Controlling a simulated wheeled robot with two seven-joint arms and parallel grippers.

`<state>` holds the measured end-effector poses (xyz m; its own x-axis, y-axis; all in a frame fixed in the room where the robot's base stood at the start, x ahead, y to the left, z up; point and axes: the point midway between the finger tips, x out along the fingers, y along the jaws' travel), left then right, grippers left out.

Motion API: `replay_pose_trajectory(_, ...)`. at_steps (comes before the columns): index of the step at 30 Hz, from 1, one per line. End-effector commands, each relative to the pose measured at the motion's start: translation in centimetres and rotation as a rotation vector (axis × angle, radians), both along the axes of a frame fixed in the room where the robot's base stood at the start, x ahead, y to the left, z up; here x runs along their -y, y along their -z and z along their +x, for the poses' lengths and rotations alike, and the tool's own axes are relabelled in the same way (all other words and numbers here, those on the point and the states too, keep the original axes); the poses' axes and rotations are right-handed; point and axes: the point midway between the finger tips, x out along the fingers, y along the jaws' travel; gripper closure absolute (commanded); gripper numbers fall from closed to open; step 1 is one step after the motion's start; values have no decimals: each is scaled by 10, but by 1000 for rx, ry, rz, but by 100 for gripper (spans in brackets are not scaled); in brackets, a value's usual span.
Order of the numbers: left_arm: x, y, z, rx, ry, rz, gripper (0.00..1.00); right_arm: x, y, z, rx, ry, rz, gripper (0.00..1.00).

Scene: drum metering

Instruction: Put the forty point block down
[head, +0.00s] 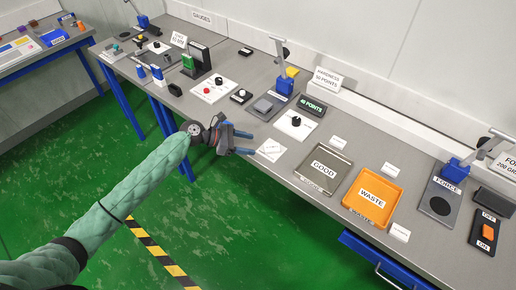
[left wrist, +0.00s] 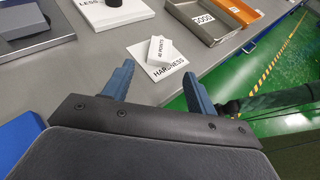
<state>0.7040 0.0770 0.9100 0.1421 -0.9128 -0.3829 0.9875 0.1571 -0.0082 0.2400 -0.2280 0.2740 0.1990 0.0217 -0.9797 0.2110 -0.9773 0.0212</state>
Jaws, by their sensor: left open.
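A white block (left wrist: 158,50) with small "POINTS" lettering stands on a white card (left wrist: 167,66) marked "HARDNESS" in the left wrist view; its number is too small to read surely. The card also shows in the head view (head: 271,149), near the bench's front edge, where the block is hard to make out. My left gripper (head: 260,143) is at that front edge, its fingers pointing at the card. In the left wrist view its fingers (left wrist: 158,74) are wide apart with nothing between them, and the block lies just beyond the tips. My right gripper is out of view.
A steel "GOOD" tray (head: 345,178) and an orange "WASTE" tray (head: 398,195) lie to the right. A hardness tester (head: 284,83), a green-lit "POINTS" display (head: 312,105) and a white plate with a black knob (head: 295,125) stand behind the card.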

Motion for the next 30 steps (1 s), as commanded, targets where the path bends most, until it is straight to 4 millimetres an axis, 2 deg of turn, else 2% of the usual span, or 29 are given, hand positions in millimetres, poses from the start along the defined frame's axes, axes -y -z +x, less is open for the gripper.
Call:
replay_pose_trajectory(1, -11, 0, -1, 1, -1, 2, 43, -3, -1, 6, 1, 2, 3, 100)
replay_pose_trajectory(6, -35, -12, -6, 0, 0, 1, 43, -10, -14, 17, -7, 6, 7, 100)
replay_pose_trajectory(12, -51, -20, -8, 0, -1, 0, 43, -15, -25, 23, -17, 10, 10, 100)
replay_pose_trajectory(30, -53, -22, -9, 1, 0, 0, 43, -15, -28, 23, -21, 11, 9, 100)
